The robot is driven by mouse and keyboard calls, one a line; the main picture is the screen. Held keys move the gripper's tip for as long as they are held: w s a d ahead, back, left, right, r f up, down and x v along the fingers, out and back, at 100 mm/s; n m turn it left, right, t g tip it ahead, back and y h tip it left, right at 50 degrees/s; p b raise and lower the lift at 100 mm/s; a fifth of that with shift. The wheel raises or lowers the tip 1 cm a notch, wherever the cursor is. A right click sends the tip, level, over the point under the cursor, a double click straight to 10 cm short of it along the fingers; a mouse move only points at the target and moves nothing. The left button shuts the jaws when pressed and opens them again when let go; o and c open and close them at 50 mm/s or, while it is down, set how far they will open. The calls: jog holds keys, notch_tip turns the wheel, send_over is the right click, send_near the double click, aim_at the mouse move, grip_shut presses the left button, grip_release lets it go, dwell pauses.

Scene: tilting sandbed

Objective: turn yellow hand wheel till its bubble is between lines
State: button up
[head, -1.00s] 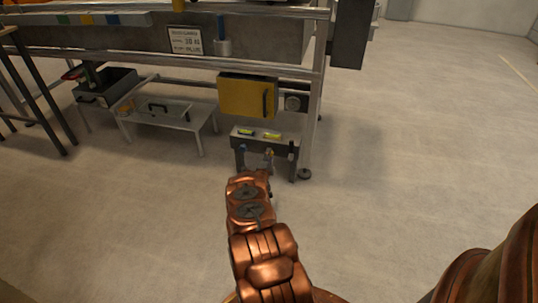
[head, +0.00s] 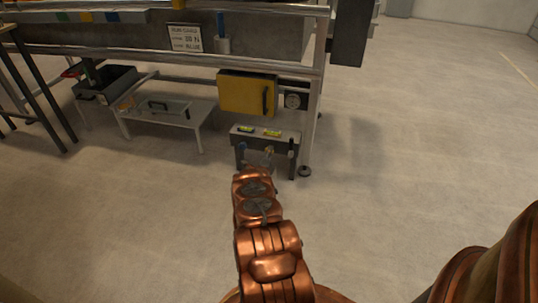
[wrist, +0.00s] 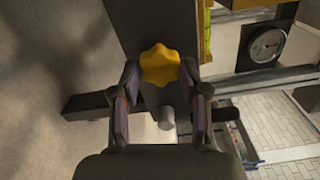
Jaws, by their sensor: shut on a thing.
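The yellow hand wheel (wrist: 159,65) is lobed and sits between my gripper's fingers in the wrist view, on the face of a dark beam. My gripper (wrist: 161,78) is shut on it, one finger on each side. In the head view my gripper (head: 267,160) is at the front of a low grey stand (head: 262,143), partly hidden by my arm. Two small level vials lie on top of the stand, a left one (head: 246,129) and a right yellow-green one (head: 272,133). Their bubbles and lines are too small to read.
A yellow box (head: 247,94) with a dark handle and a round gauge (head: 293,101) are just above and behind the stand. A low grey table (head: 170,110) and a black bin (head: 106,84) stand to the left. The floor to the right is clear.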

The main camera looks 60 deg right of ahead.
jog(key=o, duration=1.1)
jog(key=shift+v, duration=6.05)
jog(key=shift+d, duration=0.1)
